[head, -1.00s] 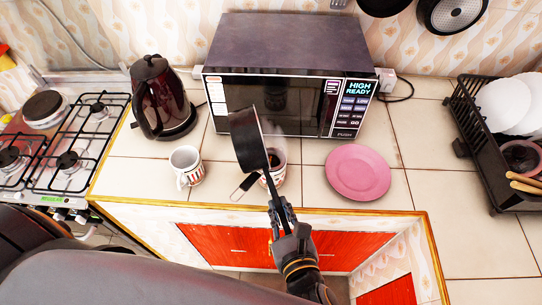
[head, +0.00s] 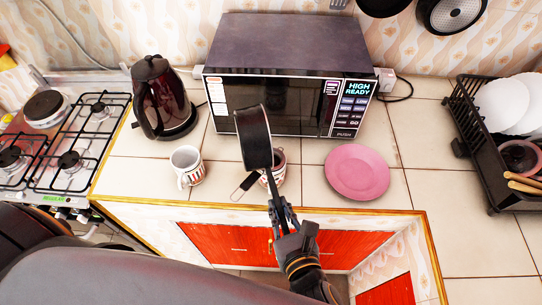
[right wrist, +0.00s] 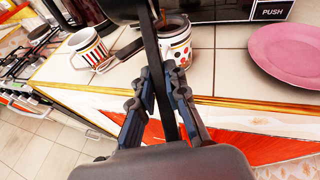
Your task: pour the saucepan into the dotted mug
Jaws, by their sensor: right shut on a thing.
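The black saucepan (head: 253,138) hangs in the air over the counter, tilted on its side. My right gripper (head: 279,208) is shut on its handle (right wrist: 164,75). The dotted mug (head: 278,176) stands upright on the counter behind the pan, partly hidden by it. In the right wrist view the dotted mug (right wrist: 178,50) shows coloured dots and something dark inside. The pan's body (right wrist: 125,8) is mostly cut off at the top there. Whether anything is flowing from the pan cannot be told. My left gripper is not in view.
A striped mug (head: 187,165) stands to the left, and a dark-handled utensil (head: 245,187) lies by the dotted mug. A pink plate (head: 357,171) lies to the right. The kettle (head: 161,97) and microwave (head: 286,75) stand behind. A dish rack (head: 480,150) is far right.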

